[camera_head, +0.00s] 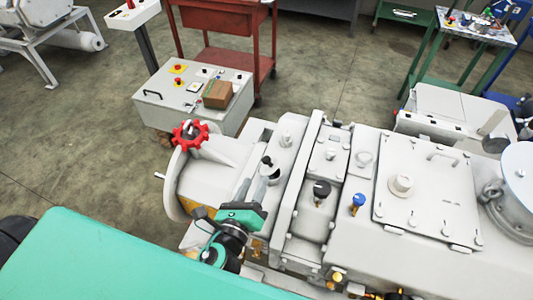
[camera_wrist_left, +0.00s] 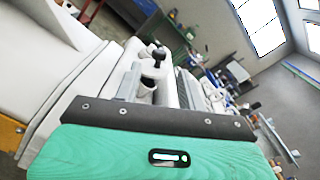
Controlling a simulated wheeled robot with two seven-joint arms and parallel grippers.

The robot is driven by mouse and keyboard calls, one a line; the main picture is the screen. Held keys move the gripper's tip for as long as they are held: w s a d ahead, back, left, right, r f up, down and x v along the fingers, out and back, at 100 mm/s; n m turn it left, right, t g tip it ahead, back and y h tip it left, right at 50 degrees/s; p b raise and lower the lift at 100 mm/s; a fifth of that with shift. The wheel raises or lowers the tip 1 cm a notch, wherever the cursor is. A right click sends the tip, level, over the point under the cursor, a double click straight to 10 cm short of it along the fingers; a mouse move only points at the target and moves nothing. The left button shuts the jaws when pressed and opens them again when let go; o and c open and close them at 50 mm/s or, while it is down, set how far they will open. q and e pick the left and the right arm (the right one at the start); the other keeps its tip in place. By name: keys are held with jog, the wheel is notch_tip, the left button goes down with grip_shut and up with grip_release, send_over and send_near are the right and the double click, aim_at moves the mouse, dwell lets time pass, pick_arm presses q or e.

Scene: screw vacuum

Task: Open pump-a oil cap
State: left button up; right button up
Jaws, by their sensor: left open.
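The pale grey pump (camera_head: 385,235) fills the right half of the head view. A small black-topped cap (camera_head: 267,161) stands on its left part. My left gripper (camera_head: 257,180) is open just in front of this cap, its fingers pointing toward it. In the left wrist view the black cap (camera_wrist_left: 154,55) on its light stem shows between and beyond the two fingers of the gripper (camera_wrist_left: 158,72). I cannot tell whether the fingers touch it. Another black cap (camera_head: 321,188) and a blue cap (camera_head: 358,200) stand further right. None is labelled legibly. My right gripper is out of view.
A red handwheel (camera_head: 190,134) stands left of the gripper. A grey control box (camera_head: 185,100) with a brown carton (camera_head: 217,94) sits behind it. A red cart (camera_head: 222,25) and a green-framed table (camera_head: 470,32) stand at the back. Open floor (camera_head: 325,70) lies between them.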

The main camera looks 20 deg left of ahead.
aim_at(264, 162)
pick_arm(q)
jog(key=w+p, duration=0.2)
jog(key=w, duration=0.5)
jog(key=shift+w+d+r, duration=0.1)
jog(key=shift+w, duration=0.9)
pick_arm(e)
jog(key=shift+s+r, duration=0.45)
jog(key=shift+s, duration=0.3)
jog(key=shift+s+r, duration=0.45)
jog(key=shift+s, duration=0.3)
pick_arm(q)
grip_shut()
